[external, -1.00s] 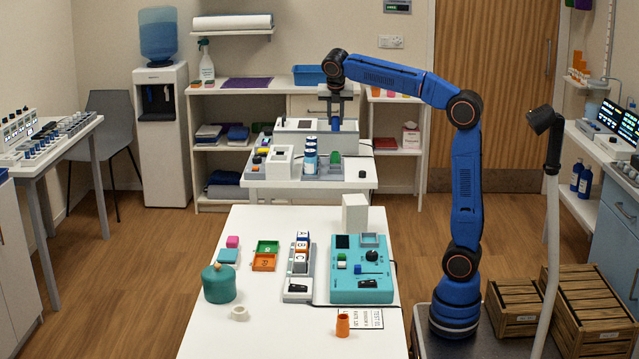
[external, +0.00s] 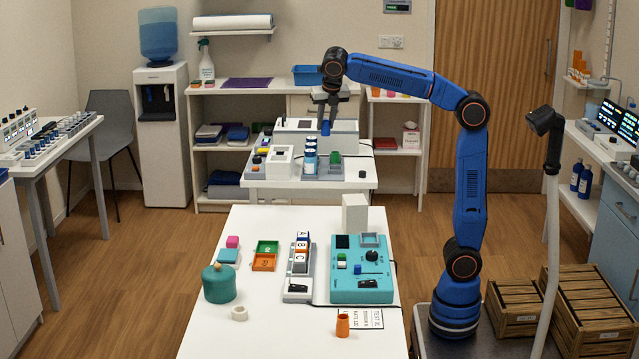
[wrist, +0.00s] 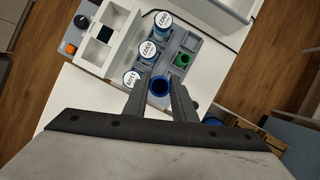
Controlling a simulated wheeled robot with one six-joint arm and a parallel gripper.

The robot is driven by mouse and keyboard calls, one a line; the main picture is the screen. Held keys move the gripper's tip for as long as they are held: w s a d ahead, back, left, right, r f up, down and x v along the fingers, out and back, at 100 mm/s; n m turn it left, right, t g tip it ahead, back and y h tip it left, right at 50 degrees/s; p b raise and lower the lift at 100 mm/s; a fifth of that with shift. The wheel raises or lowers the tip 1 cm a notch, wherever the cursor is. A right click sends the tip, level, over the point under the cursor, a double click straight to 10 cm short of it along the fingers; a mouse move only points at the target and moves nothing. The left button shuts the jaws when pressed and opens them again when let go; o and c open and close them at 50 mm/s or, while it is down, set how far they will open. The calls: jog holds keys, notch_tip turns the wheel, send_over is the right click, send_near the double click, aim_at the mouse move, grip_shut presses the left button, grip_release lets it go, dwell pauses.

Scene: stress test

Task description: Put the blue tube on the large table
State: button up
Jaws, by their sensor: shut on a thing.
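The blue tube (external: 326,128) is between the fingers of my gripper (external: 326,112), over the smaller white table at the back. In the wrist view the tube's round open top (wrist: 160,86) shows between the fingertips (wrist: 160,92), which are shut on it. The tube looks upright; its lower part is hidden in both views, and I cannot tell how high it is held. The large table (external: 265,335) is the white one in front, nearer the external camera, with bare white top at its front and left.
The back table has a grey rack (wrist: 203,48), labelled bottles (external: 310,160) and a green tube (wrist: 183,60). The large table carries a teal panel box (external: 360,290), a teal jar (external: 218,285), an orange tube (external: 342,325), a white block (external: 355,212) and small trays.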

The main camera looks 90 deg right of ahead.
jog(key=s+a+n+t+y, duration=0.15)
jog(key=a+n, duration=0.35)
jog(key=a, duration=1.3)
jog(key=shift+h, duration=0.25)
jog(key=shift+s+a+f, duration=0.1)
jog(key=shift+s+f, duration=0.05)
jog(key=shift+f, duration=5.75)
jog(key=shift+s+a+f, duration=0.1)
jog(key=shift+f, duration=5.75)
jog(key=o, duration=1)
jog(key=shift+f, duration=0.1)
jog(key=v, duration=1.2)
jog(key=shift+s+d, duration=0.1)
